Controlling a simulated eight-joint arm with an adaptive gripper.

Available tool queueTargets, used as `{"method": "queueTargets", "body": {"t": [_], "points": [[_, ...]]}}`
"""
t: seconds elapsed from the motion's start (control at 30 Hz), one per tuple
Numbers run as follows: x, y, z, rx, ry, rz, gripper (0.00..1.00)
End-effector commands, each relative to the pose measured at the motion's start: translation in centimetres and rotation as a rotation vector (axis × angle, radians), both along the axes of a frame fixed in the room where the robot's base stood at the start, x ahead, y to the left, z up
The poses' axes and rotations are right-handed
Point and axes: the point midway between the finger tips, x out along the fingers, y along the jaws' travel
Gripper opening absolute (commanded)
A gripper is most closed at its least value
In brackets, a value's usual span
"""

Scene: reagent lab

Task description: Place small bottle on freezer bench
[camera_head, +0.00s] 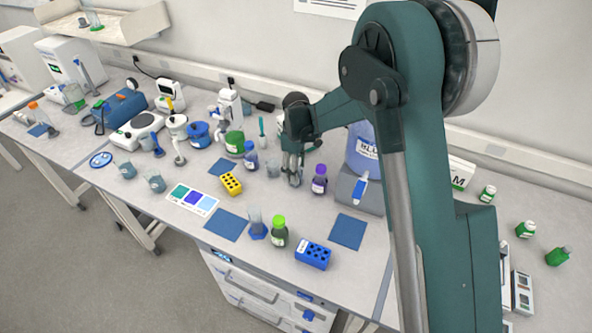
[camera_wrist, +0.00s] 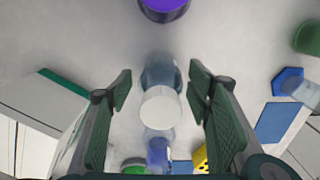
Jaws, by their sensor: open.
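A small bottle with a white round cap (camera_wrist: 161,107) and a pale bluish clear body stands between my fingers in the wrist view. In the head view it is largely hidden by my gripper (camera_head: 293,172). My gripper points down over the bench (camera_head: 190,182). In the wrist view my gripper (camera_wrist: 160,108) is open, one finger on each side of the bottle, with a visible gap on both sides. I cannot tell which surface is the freezer bench.
A yellow rack (camera_head: 231,183), blue rack (camera_head: 313,254) and green bottle (camera_head: 279,234) are nearer the front. Blue mats (camera_head: 347,232) lie bare.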

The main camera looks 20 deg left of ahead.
Motion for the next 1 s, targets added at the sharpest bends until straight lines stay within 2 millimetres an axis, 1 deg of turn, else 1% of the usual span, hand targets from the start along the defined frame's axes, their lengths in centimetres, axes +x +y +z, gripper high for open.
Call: {"method": "queueTargets", "body": {"t": [0.27,0.5,0.7,0.8,1.0], "points": [[0.0,0.0,3.0,0.000,0.000,0.000,0.50],[0.0,0.0,6.9,0.000,0.000,0.000,0.50],[0.0,0.0,9.8,0.000,0.000,0.000,0.50],[0.0,0.0,10.8,0.000,0.000,0.000,0.50],[0.0,0.0,11.8,0.000,0.000,0.000,0.50]]}}
